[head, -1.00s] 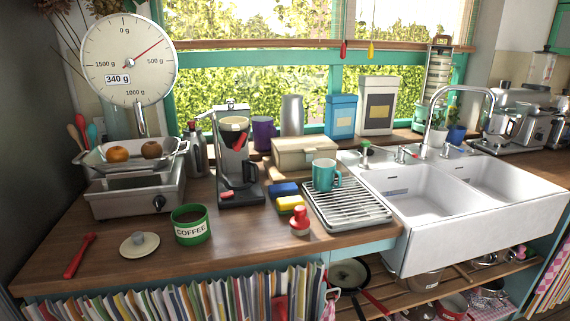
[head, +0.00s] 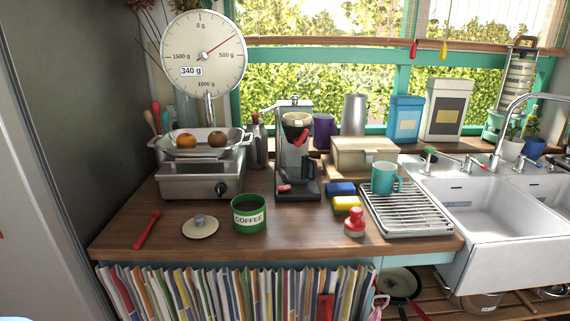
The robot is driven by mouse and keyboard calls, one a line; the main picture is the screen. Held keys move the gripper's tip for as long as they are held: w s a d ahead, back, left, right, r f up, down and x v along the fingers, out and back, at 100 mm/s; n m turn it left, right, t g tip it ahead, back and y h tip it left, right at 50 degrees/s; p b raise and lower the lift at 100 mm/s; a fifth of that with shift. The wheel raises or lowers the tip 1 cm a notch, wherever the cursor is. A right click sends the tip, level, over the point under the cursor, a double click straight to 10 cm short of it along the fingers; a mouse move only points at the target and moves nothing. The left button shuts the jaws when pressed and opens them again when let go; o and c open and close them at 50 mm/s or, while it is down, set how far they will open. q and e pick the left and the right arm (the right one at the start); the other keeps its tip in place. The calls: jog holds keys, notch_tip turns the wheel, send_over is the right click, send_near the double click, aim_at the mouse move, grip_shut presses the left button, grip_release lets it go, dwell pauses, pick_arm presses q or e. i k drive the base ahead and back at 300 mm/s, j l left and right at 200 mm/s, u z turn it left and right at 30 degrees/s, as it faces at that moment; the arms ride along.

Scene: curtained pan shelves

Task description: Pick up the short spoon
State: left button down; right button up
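A short red spoon (head: 147,230) lies flat on the wooden counter (head: 283,240), near its left end, in the head view. It lies at a slant and nothing covers it. Its far end is slightly wider than the handle. Neither of my grippers shows in this view.
A cream lid (head: 200,228) and a green coffee tin (head: 249,213) stand right of the spoon. The kitchen scale (head: 203,180) stands behind it. A grey wall (head: 110,110) is at the left.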

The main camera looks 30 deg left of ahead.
aim_at(156, 215)
jog(key=u, duration=1.8)
